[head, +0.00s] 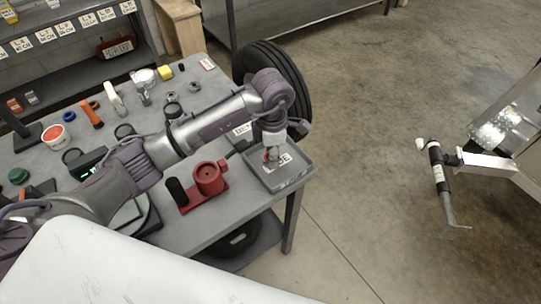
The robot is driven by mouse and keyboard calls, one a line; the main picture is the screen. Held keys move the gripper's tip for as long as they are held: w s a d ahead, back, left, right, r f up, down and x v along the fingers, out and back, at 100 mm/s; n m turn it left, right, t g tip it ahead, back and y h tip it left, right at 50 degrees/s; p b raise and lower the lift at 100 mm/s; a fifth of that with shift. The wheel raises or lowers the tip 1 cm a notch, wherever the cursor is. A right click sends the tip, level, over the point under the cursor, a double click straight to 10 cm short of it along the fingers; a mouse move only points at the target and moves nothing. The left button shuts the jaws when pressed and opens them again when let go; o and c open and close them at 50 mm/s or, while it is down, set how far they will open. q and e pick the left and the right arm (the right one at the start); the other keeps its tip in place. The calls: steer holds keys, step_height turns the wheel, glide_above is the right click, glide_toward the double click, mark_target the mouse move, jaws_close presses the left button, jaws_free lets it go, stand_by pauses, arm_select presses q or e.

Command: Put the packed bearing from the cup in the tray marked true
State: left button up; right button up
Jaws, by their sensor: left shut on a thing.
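My left gripper (271,153) is low over the near grey tray (300,181) at the table's right corner. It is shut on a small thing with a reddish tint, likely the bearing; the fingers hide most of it. I cannot tell whether it touches the tray floor. The tray's white label is partly covered by the gripper, and only its last letters, like "UE", show. A red cup (209,177) on a red base with a black upright grip stands left of the tray; its inside is not clear. My right gripper is out of view.
A second label (242,130), starting "BE", shows behind my arm. A scale with a green display (91,171), a white tub (56,137) and several small tools and parts crowd the left of the table. A black tyre (290,75) stands behind the table's right edge.

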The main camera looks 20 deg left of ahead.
arm_select(q)
steer(key=shift+w+a+f, duration=0.35)
steer(key=shift+a+f, duration=0.1)
step_height(320, 180, down, 4)
steer(key=shift+r+p, duration=0.1)
steer(key=shift+p, duration=0.65)
steer(key=shift+f, duration=0.25)
steer(key=o, duration=1.2)
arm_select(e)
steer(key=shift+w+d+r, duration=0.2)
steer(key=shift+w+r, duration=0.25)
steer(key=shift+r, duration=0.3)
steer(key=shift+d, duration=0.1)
arm_select(q)
steer(key=shift+r, duration=0.15)
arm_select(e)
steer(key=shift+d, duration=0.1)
